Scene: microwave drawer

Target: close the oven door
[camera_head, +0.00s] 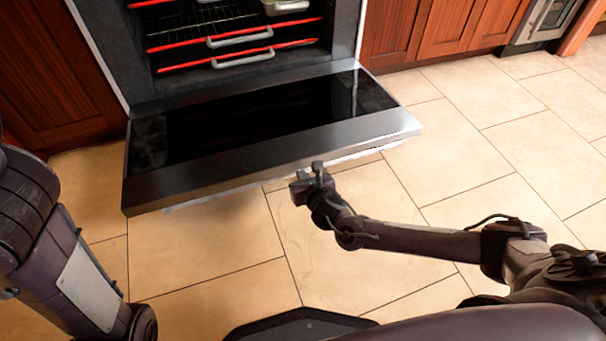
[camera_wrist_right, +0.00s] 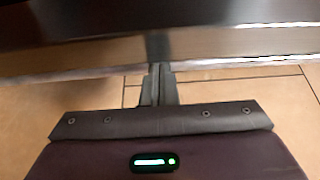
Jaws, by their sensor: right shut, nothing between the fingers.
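The oven door (camera_head: 270,145) hangs open, folded down and slightly tilted, with its dark glass inner face up. Its outer edge also shows across the right wrist view (camera_wrist_right: 230,45). My right gripper (camera_head: 316,168) is shut and empty, right at the door's front edge, near the middle of its width. In the right wrist view its fingers (camera_wrist_right: 160,75) point at the underside of that edge; I cannot tell whether they touch it. My left arm shows at the left of the head view, but its gripper is out of view.
The oven cavity (camera_head: 150,55) behind the door holds red-edged racks (camera_head: 240,45) with grey handles and a metal pan (camera_head: 285,6). Wooden cabinets (camera_head: 400,30) flank the oven. The tiled floor (camera_head: 470,120) is clear to the right.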

